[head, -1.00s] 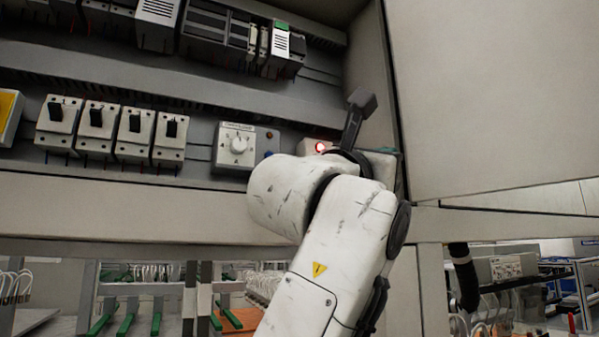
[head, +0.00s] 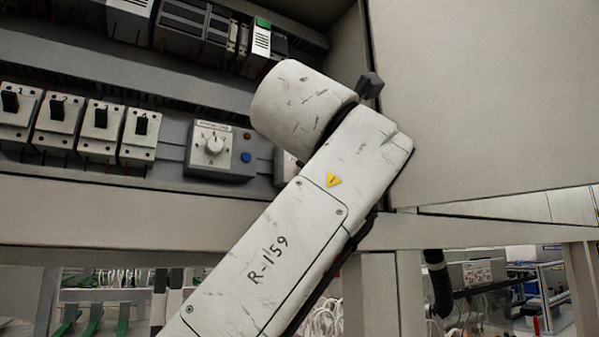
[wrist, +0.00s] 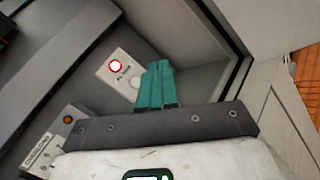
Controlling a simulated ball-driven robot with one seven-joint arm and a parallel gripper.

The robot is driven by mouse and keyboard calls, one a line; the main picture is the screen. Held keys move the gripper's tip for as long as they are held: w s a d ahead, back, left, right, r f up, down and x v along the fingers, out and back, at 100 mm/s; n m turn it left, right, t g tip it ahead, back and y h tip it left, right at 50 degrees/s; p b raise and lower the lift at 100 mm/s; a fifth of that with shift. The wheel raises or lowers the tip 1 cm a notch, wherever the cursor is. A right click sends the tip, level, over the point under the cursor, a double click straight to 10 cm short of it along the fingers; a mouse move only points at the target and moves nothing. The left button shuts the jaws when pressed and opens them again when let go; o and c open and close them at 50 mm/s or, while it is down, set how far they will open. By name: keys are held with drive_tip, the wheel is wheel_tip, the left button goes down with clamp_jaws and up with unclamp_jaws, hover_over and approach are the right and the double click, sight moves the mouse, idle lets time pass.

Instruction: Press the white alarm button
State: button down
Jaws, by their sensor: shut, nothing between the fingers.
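In the wrist view, the alarm box (wrist: 108,75) is a light plate with a glowing red lamp ring (wrist: 116,66) and small lettering. Beside the lettering is the round white alarm button (wrist: 135,82), close to the left side of my gripper's fingers. My gripper (wrist: 158,68) has teal fingers, closed together and empty, in front of the box's right side. I cannot tell whether the fingers touch anything. In the head view, my arm hides the gripper, the lamp and the button; only a sliver of the alarm box (head: 286,166) shows.
A selector box (head: 197,163) with a white knob, an orange light and a blue light is left of my arm. Several breakers (head: 97,130) line the rail further left. A large grey cabinet panel (head: 485,100) stands to the right. The cabinet's side wall is close to my gripper.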

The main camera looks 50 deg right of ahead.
drive_tip(key=w+p, duration=0.1)
drive_tip(key=w, duration=0.1)
drive_tip(key=w+d+p, duration=0.1)
drive_tip(key=w, duration=0.3)
drive_tip(key=shift+d+p, duration=0.4)
drive_tip(key=shift+w+d, duration=0.25)
drive_tip(key=shift+w, duration=0.6)
drive_tip(key=shift+w, duration=0.15)
idle(0.9)
drive_tip(key=shift+w+d, duration=0.1)
drive_tip(key=shift+w, duration=0.15)
drive_tip(key=shift+w+d, duration=0.1)
drive_tip(key=shift+w, duration=0.3)
idle(0.7)
drive_tip(key=shift+s, duration=0.1)
drive_tip(key=shift+s+a+b, duration=0.25)
drive_tip(key=shift+s+b, duration=0.35)
drive_tip(key=shift+s, duration=0.1)
drive_tip(key=shift+s, duration=0.1)
